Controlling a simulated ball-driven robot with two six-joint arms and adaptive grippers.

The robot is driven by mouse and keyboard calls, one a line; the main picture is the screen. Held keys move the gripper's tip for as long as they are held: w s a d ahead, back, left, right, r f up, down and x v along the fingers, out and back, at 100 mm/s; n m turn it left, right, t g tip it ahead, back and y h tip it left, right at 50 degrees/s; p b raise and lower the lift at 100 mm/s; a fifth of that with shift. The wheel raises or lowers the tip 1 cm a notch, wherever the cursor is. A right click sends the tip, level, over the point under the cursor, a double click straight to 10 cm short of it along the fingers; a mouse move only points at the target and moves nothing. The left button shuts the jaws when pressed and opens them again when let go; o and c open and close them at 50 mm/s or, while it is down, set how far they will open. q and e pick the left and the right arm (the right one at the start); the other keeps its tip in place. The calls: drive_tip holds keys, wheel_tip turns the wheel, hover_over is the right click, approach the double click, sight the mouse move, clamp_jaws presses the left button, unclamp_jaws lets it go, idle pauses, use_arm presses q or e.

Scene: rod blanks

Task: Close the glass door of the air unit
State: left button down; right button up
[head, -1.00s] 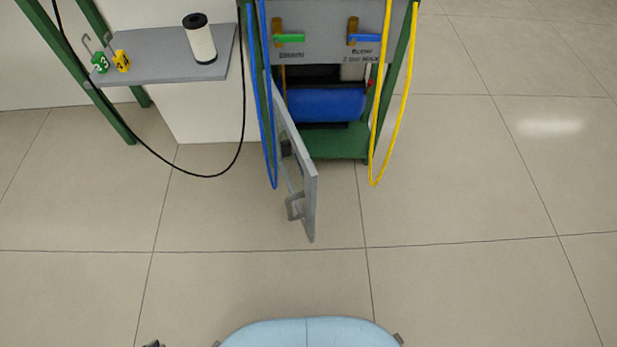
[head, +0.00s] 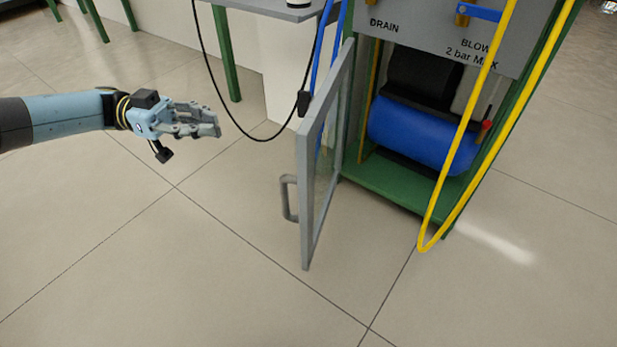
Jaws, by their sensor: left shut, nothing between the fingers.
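The glass door (head: 304,190) of the air unit stands wide open in the head view, swung out toward me, with its grey frame seen nearly edge-on. Its grey handle (head: 286,198) is on the door's left face. The air unit (head: 395,187) has a green frame and holds a blue tank (head: 420,138) behind the open doorway. My left gripper (head: 217,125) is shut and empty, to the left of the door and apart from it, at about the height of the door's upper half in the picture. My right gripper is not in view.
A yellow hose (head: 428,225) hangs in front of the unit's right side. Blue hoses (head: 341,33) hang by the hinge side, and a black cable (head: 215,85) loops behind my left gripper. A grey shelf (head: 270,8) is at the top. The tiled floor in front is clear.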

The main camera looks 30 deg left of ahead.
use_arm(q)
drive_tip(key=f, duration=0.2)
drive_tip(key=b, duration=0.3)
approach(316, 157)
drive_tip(key=s+d+r, duration=0.2)
drive_tip(key=d+r, duration=0.3)
drive_tip(key=d, duration=0.1)
drive_tip(key=shift+w, duration=0.15)
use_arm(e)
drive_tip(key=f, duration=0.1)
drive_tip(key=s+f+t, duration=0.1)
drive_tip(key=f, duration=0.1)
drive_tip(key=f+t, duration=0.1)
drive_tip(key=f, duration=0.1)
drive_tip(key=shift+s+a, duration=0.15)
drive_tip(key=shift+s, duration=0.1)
use_arm(q)
drive_tip(key=shift+d, duration=0.15)
